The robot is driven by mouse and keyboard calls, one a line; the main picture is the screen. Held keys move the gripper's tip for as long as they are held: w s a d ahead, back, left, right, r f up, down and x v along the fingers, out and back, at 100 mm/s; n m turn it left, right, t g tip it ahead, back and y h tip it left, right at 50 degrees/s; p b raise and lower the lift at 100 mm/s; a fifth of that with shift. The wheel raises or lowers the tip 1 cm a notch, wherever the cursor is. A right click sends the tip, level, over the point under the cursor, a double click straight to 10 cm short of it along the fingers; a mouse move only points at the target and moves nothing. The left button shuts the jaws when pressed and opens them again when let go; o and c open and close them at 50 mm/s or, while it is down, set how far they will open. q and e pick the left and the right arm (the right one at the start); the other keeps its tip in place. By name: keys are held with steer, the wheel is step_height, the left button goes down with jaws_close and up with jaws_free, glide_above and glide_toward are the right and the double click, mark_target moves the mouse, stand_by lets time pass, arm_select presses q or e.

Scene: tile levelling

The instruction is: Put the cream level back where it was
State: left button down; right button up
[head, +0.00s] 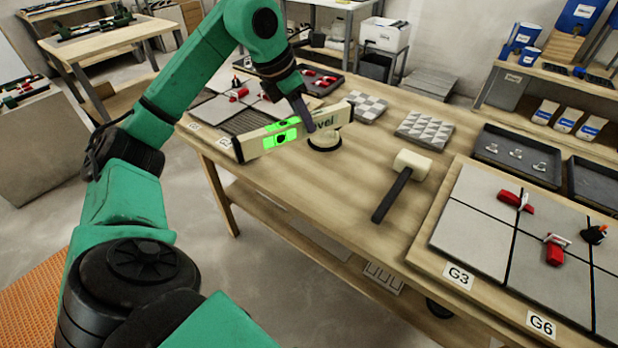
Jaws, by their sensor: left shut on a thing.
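The cream level (254,146) is a long bar with dark end caps, a bright green vial window and dark lettering. My left gripper (309,122) comes down from above and is shut on it near its middle. The level slants across the left part of the workbench (290,184) and appears to be held above the top. A round cream piece with a black rim (324,143) shows just below and behind it. My right gripper is not in view.
A mallet (404,182) lies right of the level. A tile board (470,225) with red clamps is at the right front. Patterned tile samples (425,129) and dark trays (517,153) lie at the back. Bare wood shows between the level and mallet.

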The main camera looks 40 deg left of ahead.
arm_select(q)
step_height(320, 180, down, 16)
steer(key=b, duration=0.3)
steer(key=shift+a, duration=0.15)
steer(key=shift+r, duration=0.15)
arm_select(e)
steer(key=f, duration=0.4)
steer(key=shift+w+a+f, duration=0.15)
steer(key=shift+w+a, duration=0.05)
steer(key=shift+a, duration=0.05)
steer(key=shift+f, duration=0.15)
arm_select(q)
steer(key=c, duration=0.7)
jaws_free()
steer(key=shift+f, duration=0.2)
